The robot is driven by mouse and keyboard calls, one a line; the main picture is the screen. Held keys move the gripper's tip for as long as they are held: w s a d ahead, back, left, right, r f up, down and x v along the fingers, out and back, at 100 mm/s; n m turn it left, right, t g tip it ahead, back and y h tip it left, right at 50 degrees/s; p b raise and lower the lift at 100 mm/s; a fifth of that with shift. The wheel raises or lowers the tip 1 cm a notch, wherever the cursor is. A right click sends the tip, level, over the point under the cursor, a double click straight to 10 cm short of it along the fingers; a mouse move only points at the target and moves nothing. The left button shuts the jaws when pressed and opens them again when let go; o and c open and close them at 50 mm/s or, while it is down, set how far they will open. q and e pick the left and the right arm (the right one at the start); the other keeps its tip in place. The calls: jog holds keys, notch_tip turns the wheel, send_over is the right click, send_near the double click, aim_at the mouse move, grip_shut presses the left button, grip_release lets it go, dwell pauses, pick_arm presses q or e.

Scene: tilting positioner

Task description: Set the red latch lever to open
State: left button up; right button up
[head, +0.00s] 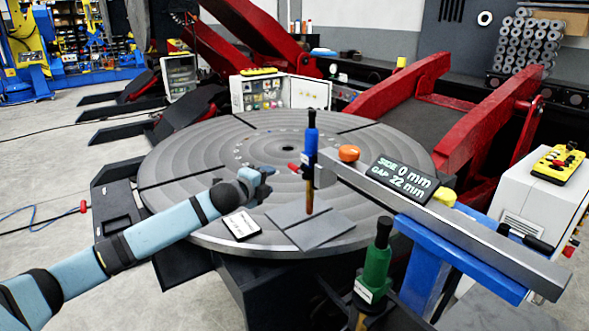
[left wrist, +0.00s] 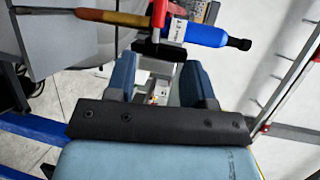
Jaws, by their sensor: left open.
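The red latch lever (head: 293,167) is a small red-tipped piece beside a blue-handled tool (head: 311,135) at the end of a grey beam (head: 440,225). In the left wrist view, a red piece (left wrist: 158,15) shows at the top, crossing in front of the blue-handled tool (left wrist: 205,35). My left gripper (head: 266,176) is just left of and slightly below the lever, apart from it. In the left wrist view its two blue fingers (left wrist: 158,70) are spread with nothing held between them. My right gripper is not in view.
A round grooved table (head: 200,150) fills the middle, with grey plates (head: 325,235) under the tool. A display (head: 400,178) reads side 0 mm, gap 22 mm. A green-handled tool (head: 378,255) stands in front.

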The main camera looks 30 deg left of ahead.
aim_at(292, 169)
pick_arm(q)
jog(key=w, duration=0.3)
jog(key=w+f+p, duration=0.1)
jog(key=w, duration=0.3)
jog(key=w+f, duration=0.1)
jog(key=w, duration=0.3)
jog(key=shift+w, duration=0.1)
jog(key=shift+w+f, duration=0.2)
jog(key=shift+w, duration=0.5)
jog(key=shift+c, duration=0.3)
grip_shut()
